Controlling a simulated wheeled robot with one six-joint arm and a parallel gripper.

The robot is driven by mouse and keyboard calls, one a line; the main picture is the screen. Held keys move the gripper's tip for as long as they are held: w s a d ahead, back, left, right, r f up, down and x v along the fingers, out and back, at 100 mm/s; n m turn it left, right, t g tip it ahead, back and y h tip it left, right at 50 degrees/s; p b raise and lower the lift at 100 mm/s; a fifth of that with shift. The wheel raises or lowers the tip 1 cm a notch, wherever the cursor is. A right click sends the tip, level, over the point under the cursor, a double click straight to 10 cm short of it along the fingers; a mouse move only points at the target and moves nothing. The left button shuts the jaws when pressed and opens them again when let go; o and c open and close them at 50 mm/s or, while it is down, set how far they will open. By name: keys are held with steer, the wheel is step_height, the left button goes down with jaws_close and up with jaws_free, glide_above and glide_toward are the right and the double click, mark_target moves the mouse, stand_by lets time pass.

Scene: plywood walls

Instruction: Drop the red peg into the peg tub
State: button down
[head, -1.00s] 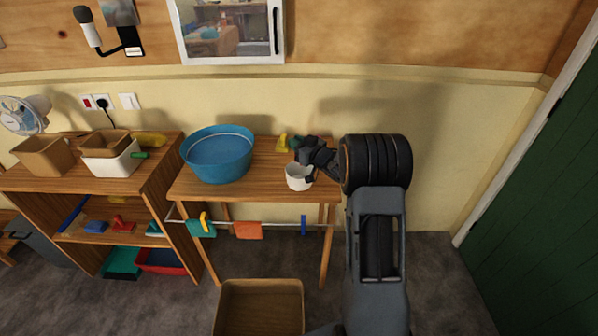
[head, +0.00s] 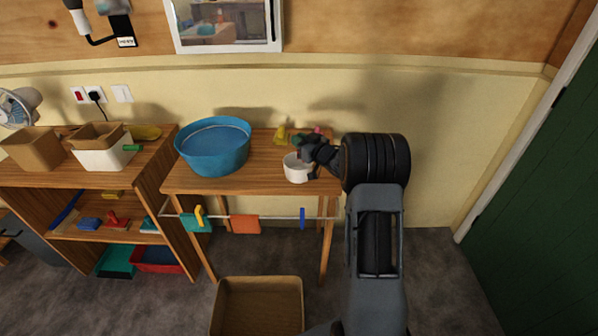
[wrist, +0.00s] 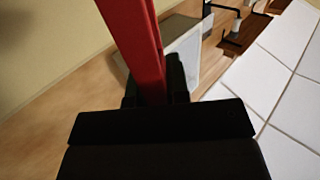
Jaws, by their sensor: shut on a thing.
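The red peg (wrist: 137,45) shows large in the wrist view, held between the dark fingers of my gripper (wrist: 155,90). In the head view my gripper (head: 314,158) is at the right end of the wooden table, beside and partly over a small white tub (head: 297,169). No label shows that this tub is the peg tub. The tub stands upright and its inside is only partly seen. In the head view the held peg cannot be clearly made out behind my gripper.
A large blue basin (head: 214,148) stands left on the table (head: 250,178). A yellow peg-like thing (head: 281,135) lies at the back. Cloths and a blue peg (head: 302,217) hang on the front rail. A brown box (head: 257,300) is on the floor. A shelf (head: 150,180) stands left.

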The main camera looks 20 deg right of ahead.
steer(key=c, duration=1)
jaws_free()
steer(key=b+v, duration=0.1)
steer(key=v, duration=1.2)
steer(key=shift+s+d, duration=0.15)
steer(key=shift+s, duration=0.25)
